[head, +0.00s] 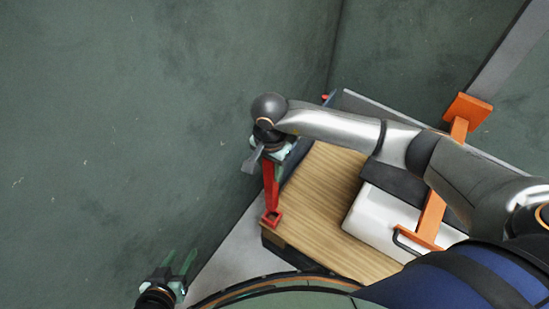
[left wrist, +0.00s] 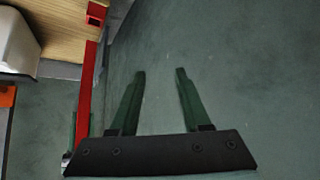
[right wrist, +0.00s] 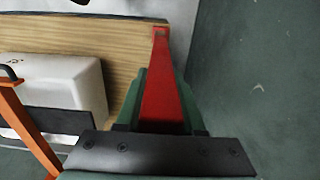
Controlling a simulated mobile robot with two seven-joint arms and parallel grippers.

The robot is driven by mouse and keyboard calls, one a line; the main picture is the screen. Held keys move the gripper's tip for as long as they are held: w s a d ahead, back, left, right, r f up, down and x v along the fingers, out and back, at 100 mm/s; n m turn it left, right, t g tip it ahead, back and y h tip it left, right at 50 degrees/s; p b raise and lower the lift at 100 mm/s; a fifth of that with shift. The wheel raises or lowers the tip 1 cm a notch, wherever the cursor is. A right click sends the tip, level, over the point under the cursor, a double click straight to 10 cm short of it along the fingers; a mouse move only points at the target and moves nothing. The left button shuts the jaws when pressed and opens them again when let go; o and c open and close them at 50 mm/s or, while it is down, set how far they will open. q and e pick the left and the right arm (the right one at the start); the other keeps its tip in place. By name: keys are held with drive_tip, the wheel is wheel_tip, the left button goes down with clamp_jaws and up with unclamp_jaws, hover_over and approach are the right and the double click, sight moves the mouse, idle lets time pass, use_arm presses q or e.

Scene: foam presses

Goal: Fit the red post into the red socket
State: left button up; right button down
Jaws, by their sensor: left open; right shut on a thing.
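The red post (head: 270,183) is held by my right gripper (head: 268,153) at the table's left edge. In the right wrist view the post (right wrist: 161,98) runs away from between the green fingers, which are shut on it. The red socket (head: 271,218), a small square block with a dark opening, is at the near left table corner; it also shows in the left wrist view (left wrist: 95,14). The post's far end overlaps the socket in view; I cannot tell if it is inside or only beside it. My left gripper (head: 182,258) is open and empty, off the table's left side.
The wooden tabletop (head: 322,200) carries a white block (head: 375,220) with a dark plate and an orange bar (head: 431,215) above it. The tabletop between the socket and white block is clear.

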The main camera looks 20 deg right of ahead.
use_arm(q)
drive_tip(key=shift+f, duration=0.15)
drive_tip(key=w+r+m+t+h+b, duration=0.1)
drive_tip(key=w+r+t+b, duration=0.4)
drive_tip(key=r, duration=0.8)
drive_tip(key=shift+w+a+r+m+t+h+b, duration=0.35)
drive_tip(key=shift+w+m+t, duration=0.15)
drive_tip(key=shift+w+t, duration=0.85)
drive_tip(key=shift+f+b, duration=0.45)
drive_tip(key=shift+f, duration=0.2)
idle(1.1)
